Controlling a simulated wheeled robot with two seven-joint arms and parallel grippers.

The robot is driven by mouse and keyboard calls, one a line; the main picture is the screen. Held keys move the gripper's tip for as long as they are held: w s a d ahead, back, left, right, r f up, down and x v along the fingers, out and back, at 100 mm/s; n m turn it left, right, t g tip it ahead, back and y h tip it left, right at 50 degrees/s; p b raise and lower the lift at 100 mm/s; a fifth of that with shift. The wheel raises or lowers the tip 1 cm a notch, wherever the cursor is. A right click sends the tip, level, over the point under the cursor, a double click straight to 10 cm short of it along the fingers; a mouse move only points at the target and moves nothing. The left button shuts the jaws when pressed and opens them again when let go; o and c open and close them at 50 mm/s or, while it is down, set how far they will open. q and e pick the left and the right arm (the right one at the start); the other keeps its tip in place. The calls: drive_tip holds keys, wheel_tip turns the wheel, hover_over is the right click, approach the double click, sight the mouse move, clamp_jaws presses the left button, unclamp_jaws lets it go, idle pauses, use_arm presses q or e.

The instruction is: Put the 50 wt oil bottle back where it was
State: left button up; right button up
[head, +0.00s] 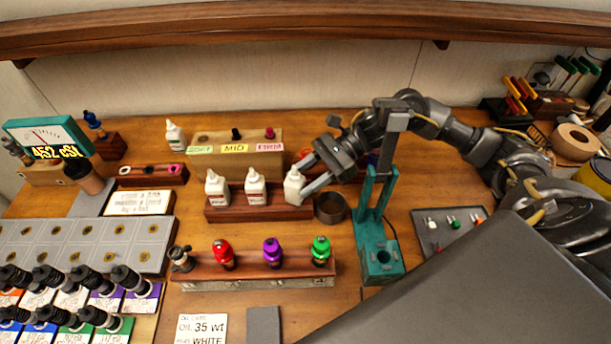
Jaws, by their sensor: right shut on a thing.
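Two white oil bottles, one on the left (217,188) and one in the middle (256,187), stand upright in a dark wooden rack (230,214). A third white bottle (293,187) is upright at the rack's right end, between the fingers of my right gripper (302,176). The gripper comes in from the right and is shut on this bottle. Its label is too small to read, so I cannot confirm that it is the 50 wt one. I cannot tell whether its base rests fully in the rack. My left gripper is out of view.
A dark round cup (330,208) stands right of the rack, beside a teal stand (377,255). A block with sticky labels (215,146) is behind, with another white bottle (175,134) to its left. A rail with coloured caps (250,272) lies in front.

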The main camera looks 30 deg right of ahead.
drive_tip(key=o, duration=1)
drive_tip(key=shift+d+r, duration=0.1)
drive_tip(key=b+v, duration=0.4)
drive_tip(key=v, duration=0.8)
drive_tip(key=shift+b, duration=0.3)
